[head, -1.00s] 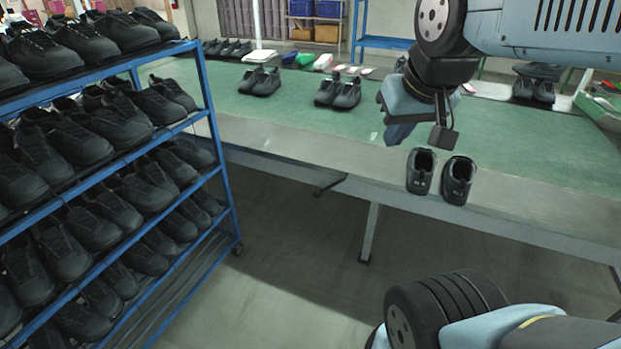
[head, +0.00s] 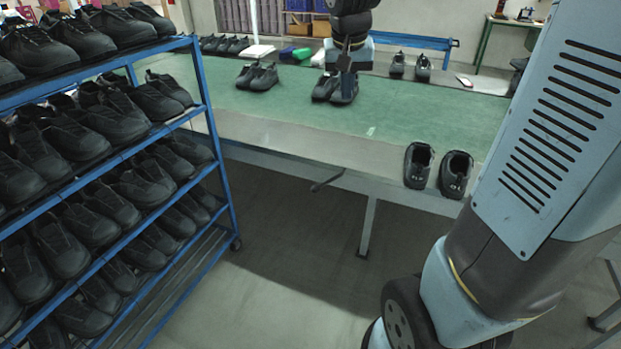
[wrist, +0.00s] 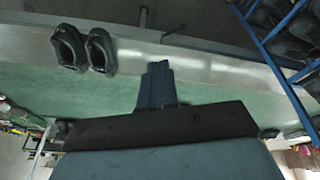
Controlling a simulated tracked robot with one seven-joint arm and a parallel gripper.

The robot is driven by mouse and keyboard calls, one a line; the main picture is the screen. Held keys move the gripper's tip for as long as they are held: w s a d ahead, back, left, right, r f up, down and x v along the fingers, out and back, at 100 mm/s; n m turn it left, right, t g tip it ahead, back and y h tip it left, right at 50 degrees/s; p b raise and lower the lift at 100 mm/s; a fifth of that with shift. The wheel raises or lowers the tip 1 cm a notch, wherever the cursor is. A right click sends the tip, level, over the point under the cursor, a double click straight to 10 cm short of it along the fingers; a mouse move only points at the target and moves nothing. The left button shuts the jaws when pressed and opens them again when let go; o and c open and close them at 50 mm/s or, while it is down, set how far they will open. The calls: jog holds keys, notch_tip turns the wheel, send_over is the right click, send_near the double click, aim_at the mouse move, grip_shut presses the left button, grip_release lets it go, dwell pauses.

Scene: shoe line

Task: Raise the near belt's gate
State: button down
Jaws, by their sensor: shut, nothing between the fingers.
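The near belt (head: 300,138) is a long table with a green surface and a pale metal strip along its near edge. A dark lever-like bar (head: 328,180) sticks out below that edge; it also shows in the wrist view (wrist: 143,18). I cannot tell whether it belongs to the gate, and no gate is clearly visible. My gripper (head: 344,66) is over the belt's far part, in front of a pair of dark shoes in the picture. In the wrist view its fingers (wrist: 159,68) are together and empty, pointing toward the near edge, apart from the bar.
A pair of black shoes (head: 436,168) stands on the near strip, right of the bar. More pairs (head: 258,77) stand farther back. A blue rack (head: 213,130) full of shoes stands at the left. The floor (head: 290,240) between rack and belt is clear.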

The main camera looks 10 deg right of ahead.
jog(key=w+f+g, duration=0.1)
jog(key=w+f, duration=0.3)
jog(key=w, duration=0.4)
jog(key=m+g+h, duration=0.1)
jog(key=m+g, duration=0.2)
jog(key=m, duration=0.1)
send_over(315, 186)
jog(key=a, duration=0.4)
jog(key=w+a+f+x, duration=0.1)
jog(key=a+x, duration=0.2)
jog(key=x, duration=1.2)
jog(key=w+a+x, duration=0.1)
jog(key=a+x, duration=0.2)
jog(key=x, duration=1.2)
jog(key=shift+s+a+f, duration=0.1)
jog(key=shift+a, duration=0.1)
jog(key=x, duration=1.4)
jog(key=shift+w+d, duration=0.25)
